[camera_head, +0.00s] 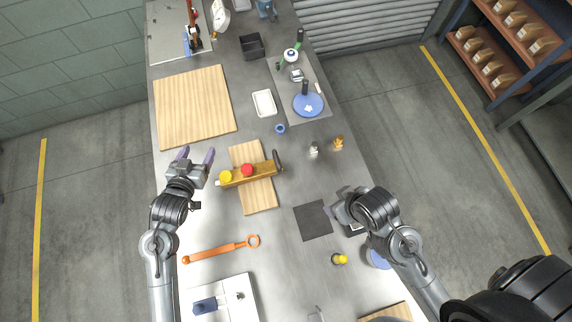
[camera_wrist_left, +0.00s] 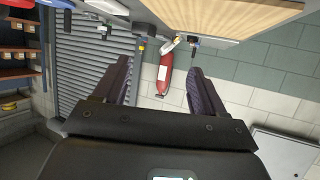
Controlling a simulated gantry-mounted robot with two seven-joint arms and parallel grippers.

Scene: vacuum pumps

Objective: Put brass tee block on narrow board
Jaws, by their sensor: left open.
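The brass tee block (camera_head: 236,179), a long brass bar with a yellow knob, a red knob and a dark handle at its right end, lies across the narrow board (camera_head: 261,199). Its left end sticks out past the board's left edge. My left gripper (camera_head: 196,155) is open and empty, to the left of the block and apart from it. In the left wrist view its two fingers (camera_wrist_left: 160,85) are spread with nothing between them; neither block nor board shows there. My right gripper (camera_head: 333,210) is beside the dark square mat; its jaws are too unclear to read.
A wide wooden board (camera_head: 194,106) lies behind my left gripper. An orange wrench-like tool (camera_head: 220,249) lies in front. A white tray (camera_head: 264,103), a blue ring (camera_head: 280,129), small fittings (camera_head: 338,143) and a dark mat (camera_head: 313,220) are around. A red extinguisher (camera_wrist_left: 165,73) shows beyond the fingers.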

